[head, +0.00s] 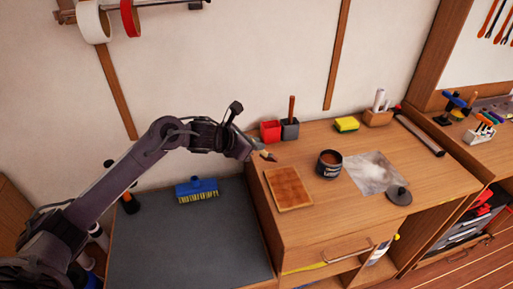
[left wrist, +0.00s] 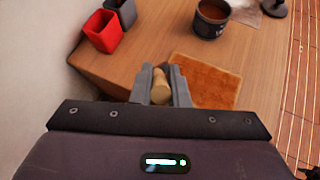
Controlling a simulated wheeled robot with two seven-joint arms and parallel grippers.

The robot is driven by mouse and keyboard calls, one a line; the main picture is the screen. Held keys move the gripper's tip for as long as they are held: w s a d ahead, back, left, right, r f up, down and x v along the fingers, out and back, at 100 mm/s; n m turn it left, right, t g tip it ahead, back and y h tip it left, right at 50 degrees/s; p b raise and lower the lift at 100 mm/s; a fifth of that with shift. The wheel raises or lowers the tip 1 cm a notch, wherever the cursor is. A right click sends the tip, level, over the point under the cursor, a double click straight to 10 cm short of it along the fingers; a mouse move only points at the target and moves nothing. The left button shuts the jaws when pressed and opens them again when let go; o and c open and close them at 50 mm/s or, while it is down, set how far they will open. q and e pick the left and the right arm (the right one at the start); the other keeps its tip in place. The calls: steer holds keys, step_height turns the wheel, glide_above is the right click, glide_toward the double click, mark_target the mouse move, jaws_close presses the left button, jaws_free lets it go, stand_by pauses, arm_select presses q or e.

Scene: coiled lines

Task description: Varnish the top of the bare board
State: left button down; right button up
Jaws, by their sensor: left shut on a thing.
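The board (head: 289,188) lies flat on the wooden worktop; its top is orange-brown with uneven darker blotches and a paler edge. It also shows in the left wrist view (left wrist: 205,82). My left gripper (head: 249,152) is shut on a brush (head: 268,156), whose dark tip hangs in the air just behind the board's far left corner. In the left wrist view the round wooden handle end (left wrist: 160,92) sits between the fingers, and the bristles are hidden. An open dark tin (head: 330,165) of brown liquid stands right of the board. My right gripper is out of view.
A red cup (head: 270,131) and a grey cup (head: 289,130) stand behind the board. A whitish sheet (head: 374,173) and a dark lid (head: 399,195) lie right of the tin. A yellow sponge (head: 346,124) is at the back. A blue brush (head: 197,189) rests on the lower grey surface.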

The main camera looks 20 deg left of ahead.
arm_select(q)
step_height(320, 180, up, 2)
steer(key=shift+s+r+p, duration=0.1)
steer(key=shift+p, duration=0.25)
steer(key=shift+w+a+r+p, duration=0.1)
steer(key=shift+w+r+p, duration=0.1)
steer(key=shift+r+p, duration=0.6)
steer(key=shift+s+r, duration=0.15)
steer(key=shift+r, duration=0.5)
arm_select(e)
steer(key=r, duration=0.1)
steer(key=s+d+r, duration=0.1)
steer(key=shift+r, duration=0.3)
arm_select(q)
steer(key=shift+f, duration=0.1)
steer(key=shift+f, duration=0.1)
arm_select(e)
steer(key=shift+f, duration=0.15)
